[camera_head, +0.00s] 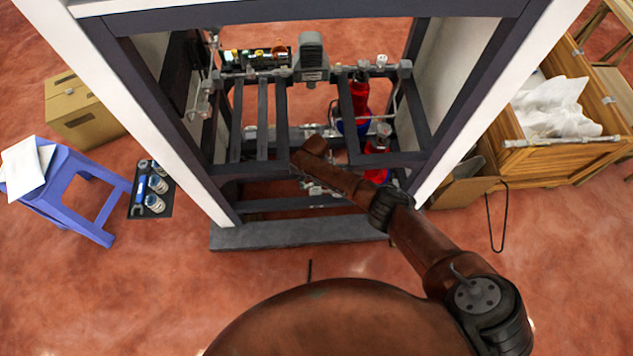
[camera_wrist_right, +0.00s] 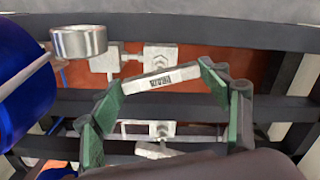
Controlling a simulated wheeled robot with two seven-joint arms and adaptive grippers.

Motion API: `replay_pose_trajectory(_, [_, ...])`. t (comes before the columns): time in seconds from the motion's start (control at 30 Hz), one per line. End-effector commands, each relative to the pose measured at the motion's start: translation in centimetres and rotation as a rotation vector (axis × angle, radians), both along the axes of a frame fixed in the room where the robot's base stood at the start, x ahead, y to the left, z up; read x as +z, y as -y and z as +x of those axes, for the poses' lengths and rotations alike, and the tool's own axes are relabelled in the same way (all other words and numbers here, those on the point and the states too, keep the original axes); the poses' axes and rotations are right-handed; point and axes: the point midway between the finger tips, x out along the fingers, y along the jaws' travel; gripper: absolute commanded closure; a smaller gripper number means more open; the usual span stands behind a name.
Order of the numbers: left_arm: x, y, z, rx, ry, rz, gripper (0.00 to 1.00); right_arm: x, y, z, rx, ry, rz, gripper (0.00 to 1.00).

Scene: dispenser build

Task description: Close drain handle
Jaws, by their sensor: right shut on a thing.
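The drain handle (camera_wrist_right: 162,80), a white bar with a dark printed label, lies across the right wrist view. My right gripper (camera_wrist_right: 160,88) has its green-padded fingers on either side of the bar, shut on it with the pads at its two ends. Whitish pipe fittings (camera_wrist_right: 160,60) sit just behind the handle. In the head view my right arm reaches into the lower part of the dispenser frame (camera_head: 275,235); the handle is mostly hidden there. My left gripper is not in view.
Dark frame bars (camera_wrist_right: 205,30) cross above and below the handle. A blue cylinder (camera_wrist_right: 25,95) and metal cap (camera_wrist_right: 78,42) are close on the left. A blue stool (camera_head: 75,185) stands left on the floor; a wooden crate (camera_head: 570,155) stands right.

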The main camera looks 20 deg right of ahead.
Motion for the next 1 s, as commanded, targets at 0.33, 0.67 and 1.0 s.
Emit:
replay_pose_trajectory(0.33, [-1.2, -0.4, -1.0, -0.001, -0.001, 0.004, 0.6, 0.0, -0.1, -0.1, -0.155, -0.001, 0.001, 0.55])
replay_pose_trajectory(0.67, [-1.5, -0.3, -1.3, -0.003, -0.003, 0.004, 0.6, 0.0, 0.0, 0.0, -0.188, 0.001, 0.0, 0.55])
replay_pose_trajectory(1.0, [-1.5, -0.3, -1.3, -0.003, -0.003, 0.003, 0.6, 0.0, 0.0, 0.1, -0.187, 0.002, 0.0, 0.25])
